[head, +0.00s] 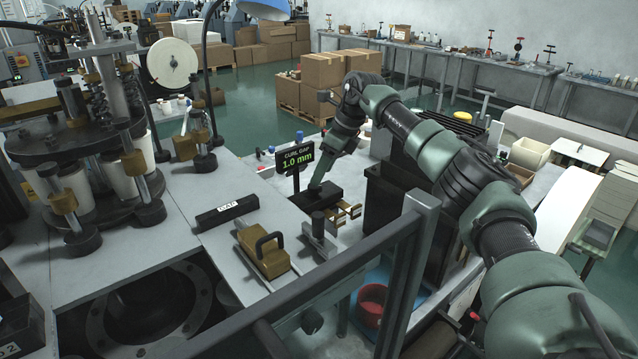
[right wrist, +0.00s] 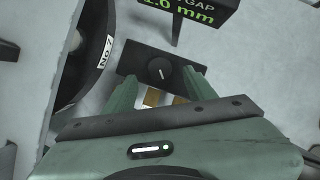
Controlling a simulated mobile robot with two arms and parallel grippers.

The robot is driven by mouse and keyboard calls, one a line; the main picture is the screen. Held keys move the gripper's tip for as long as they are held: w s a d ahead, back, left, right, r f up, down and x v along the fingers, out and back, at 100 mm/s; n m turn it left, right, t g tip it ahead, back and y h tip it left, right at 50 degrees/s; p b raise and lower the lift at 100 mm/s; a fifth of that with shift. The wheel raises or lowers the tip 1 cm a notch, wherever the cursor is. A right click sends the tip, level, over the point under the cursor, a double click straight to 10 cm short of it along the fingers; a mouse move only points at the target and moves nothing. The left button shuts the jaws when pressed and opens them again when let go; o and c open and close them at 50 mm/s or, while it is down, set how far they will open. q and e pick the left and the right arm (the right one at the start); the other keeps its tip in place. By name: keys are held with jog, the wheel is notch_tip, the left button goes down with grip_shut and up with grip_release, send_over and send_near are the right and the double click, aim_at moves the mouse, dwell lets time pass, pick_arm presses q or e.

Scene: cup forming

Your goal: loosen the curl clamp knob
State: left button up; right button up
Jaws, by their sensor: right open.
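The curl clamp knob (right wrist: 160,70) is a round black dial with a white mark, on a black plate (right wrist: 132,62) in the right wrist view. My right gripper (right wrist: 162,78) is open, its two green fingers either side of the knob's near side; I cannot tell whether they touch it. In the head view my right gripper (head: 319,184) points down at the black clamp block (head: 327,197), and the knob cannot be made out there. My left gripper is not in view.
A brass block with a black handle (head: 264,249) and a black labelled bar (head: 227,211) lie left of the clamp. A tall dark bin (head: 390,203) stands close on the right. A grey rail (head: 330,275) crosses in front. The forming turret (head: 85,140) stands at left.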

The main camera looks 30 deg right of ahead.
aim_at(315, 188)
jog(key=v, duration=0.3)
jog(key=shift+r+b, duration=0.25)
jog(key=shift+b, duration=0.05)
jog(key=shift+s, duration=0.1)
jog(key=f+m+h, duration=0.1)
jog(key=f+m, duration=0.1)
jog(key=m, duration=0.1)
jog(key=w+a+f+m+h, duration=0.1)
jog(key=f+m, duration=0.1)
jog(key=m, duration=0.1)
jog(key=w+a+f+m+h, duration=0.1)
jog(key=f+m, duration=0.1)
jog(key=m, duration=0.1)
jog(key=shift+a+f+t+h+p, duration=0.1)
jog(key=shift+a+t+h+p, duration=0.05)
jog(key=shift+t+h+p, duration=0.15)
jog(key=shift+w+f, duration=0.2)
jog(key=shift+f, duration=0.35)
jog(key=shift+c, duration=0.4)
